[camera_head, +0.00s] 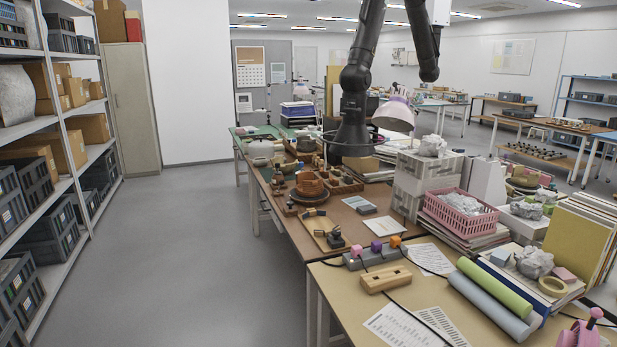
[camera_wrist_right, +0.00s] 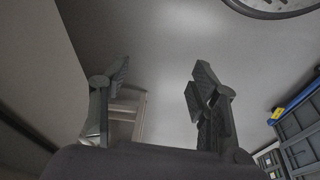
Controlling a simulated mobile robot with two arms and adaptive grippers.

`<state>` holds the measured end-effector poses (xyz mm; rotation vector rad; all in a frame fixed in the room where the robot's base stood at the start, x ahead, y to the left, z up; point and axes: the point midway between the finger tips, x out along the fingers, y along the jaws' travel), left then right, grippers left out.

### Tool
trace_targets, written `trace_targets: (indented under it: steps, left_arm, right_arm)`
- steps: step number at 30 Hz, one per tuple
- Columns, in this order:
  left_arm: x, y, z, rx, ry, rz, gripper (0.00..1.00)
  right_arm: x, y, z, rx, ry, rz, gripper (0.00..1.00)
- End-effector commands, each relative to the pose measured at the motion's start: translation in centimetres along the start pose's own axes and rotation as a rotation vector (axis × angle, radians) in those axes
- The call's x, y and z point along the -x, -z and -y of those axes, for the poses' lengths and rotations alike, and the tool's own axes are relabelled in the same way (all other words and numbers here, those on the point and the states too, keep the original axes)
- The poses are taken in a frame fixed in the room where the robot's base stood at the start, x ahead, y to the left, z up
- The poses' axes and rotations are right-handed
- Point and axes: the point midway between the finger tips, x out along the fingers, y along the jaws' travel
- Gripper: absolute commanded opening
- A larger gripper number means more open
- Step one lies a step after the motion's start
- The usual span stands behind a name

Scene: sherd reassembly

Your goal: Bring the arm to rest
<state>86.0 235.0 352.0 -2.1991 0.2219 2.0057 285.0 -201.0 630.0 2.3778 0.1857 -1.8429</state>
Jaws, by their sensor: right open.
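My right gripper (camera_wrist_right: 160,82) shows in the right wrist view with its two dark fingers spread wide apart. Nothing is between them; plain grey surface shows through the gap. In the head view, dark jointed arm links come down from the top edge above the workbench. I can make out no gripper fingers on them there. My left gripper is in neither view.
A long workbench holds a terracotta pot (camera_head: 310,185), a pink basket (camera_head: 461,214), a wooden block (camera_head: 385,279) and rolled sheets (camera_head: 497,288). Shelves of dark crates (camera_head: 35,237) stand left. The grey aisle floor (camera_head: 190,260) is clear. Dark crates (camera_wrist_right: 303,140) show in the wrist view.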

Motion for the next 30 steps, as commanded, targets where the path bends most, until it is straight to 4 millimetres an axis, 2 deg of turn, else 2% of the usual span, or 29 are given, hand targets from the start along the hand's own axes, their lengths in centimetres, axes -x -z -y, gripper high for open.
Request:
trace_targets:
  steps: [1, 6, 11, 15, 21, 24, 30]
  left_arm:
    - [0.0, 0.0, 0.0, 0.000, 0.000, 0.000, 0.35]
    - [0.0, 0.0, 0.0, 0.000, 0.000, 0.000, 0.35]
    - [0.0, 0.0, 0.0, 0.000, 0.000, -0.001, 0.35]
    - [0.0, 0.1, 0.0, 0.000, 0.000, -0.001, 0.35]
    - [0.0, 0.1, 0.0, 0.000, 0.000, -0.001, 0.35]
    - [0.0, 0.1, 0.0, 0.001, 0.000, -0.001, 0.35]
    - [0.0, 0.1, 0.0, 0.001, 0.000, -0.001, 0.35]
  right_arm:
    - [-2.4, -1.0, 0.1, 0.002, 0.002, 0.017, 0.56]
    - [-9.9, -5.3, 0.5, 0.009, 0.006, 0.053, 0.56]
    - [-15.5, -10.7, 0.7, 0.017, 0.010, 0.086, 0.56]
    - [-19.1, -16.2, 0.9, 0.024, 0.013, 0.115, 0.56]
    - [-21.5, -23.0, 0.9, 0.032, 0.015, 0.146, 0.56]
    - [-21.9, -25.0, 0.9, 0.035, 0.015, 0.153, 0.56]
    - [-21.9, -25.3, 0.9, 0.036, 0.016, 0.155, 0.56]
